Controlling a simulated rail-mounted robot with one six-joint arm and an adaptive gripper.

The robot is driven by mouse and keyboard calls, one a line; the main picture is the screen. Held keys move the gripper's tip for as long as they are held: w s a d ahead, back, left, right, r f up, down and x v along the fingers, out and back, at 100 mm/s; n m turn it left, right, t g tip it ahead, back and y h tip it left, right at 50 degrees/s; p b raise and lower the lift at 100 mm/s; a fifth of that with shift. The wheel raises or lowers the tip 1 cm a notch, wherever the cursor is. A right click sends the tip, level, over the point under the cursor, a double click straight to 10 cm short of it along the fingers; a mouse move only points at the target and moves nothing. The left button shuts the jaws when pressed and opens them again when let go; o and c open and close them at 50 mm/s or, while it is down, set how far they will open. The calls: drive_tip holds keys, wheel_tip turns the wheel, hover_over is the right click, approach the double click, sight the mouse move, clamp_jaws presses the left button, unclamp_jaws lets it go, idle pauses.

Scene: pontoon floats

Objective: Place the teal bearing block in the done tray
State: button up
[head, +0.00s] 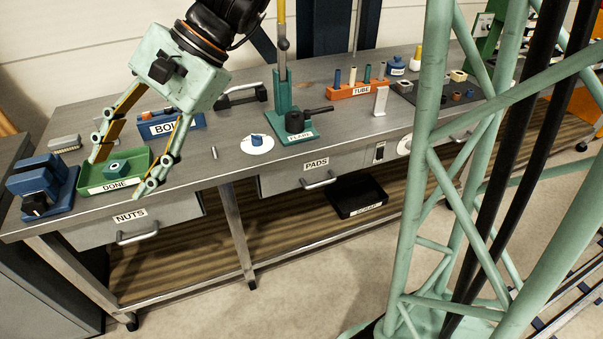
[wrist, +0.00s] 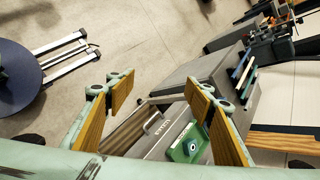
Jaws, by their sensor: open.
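The teal bearing block (head: 117,168), a small block with a dark round bore, sits inside the green done tray (head: 104,187) at the left of the bench. The block also shows in the wrist view (wrist: 192,148), beside the right finger, with the tray (wrist: 178,157) around it. My gripper (head: 120,170) points down over the tray, its two fingers spread wide and empty. In the head view the fingers appear on either side of the block; the wrist view shows no finger touching it. The right finger hides part of the tray's right end.
A blue bolts bin (head: 172,126) is behind on the right, and a white disc with a blue piece (head: 257,144) lies further right. A green post fixture (head: 285,110) rises mid-bench. Bench top between tray and disc is mostly clear.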

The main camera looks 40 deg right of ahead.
drive_tip(key=s+d+r+n+t+h, duration=0.1)
drive_tip(key=s+d+n+h, duration=0.3)
drive_tip(key=s+d, duration=0.6)
drive_tip(key=s+d+r+n+t+h, duration=0.1)
drive_tip(key=s+d+r+n+h, duration=0.2)
drive_tip(key=s+d, duration=0.7)
drive_tip(key=shift+s+d+r+n+t+h, duration=0.35)
drive_tip(key=shift+s+n+h, duration=0.65)
drive_tip(key=shift+s+n, duration=0.8)
drive_tip(key=shift+s+a, duration=0.1)
drive_tip(key=shift+s, duration=0.05)
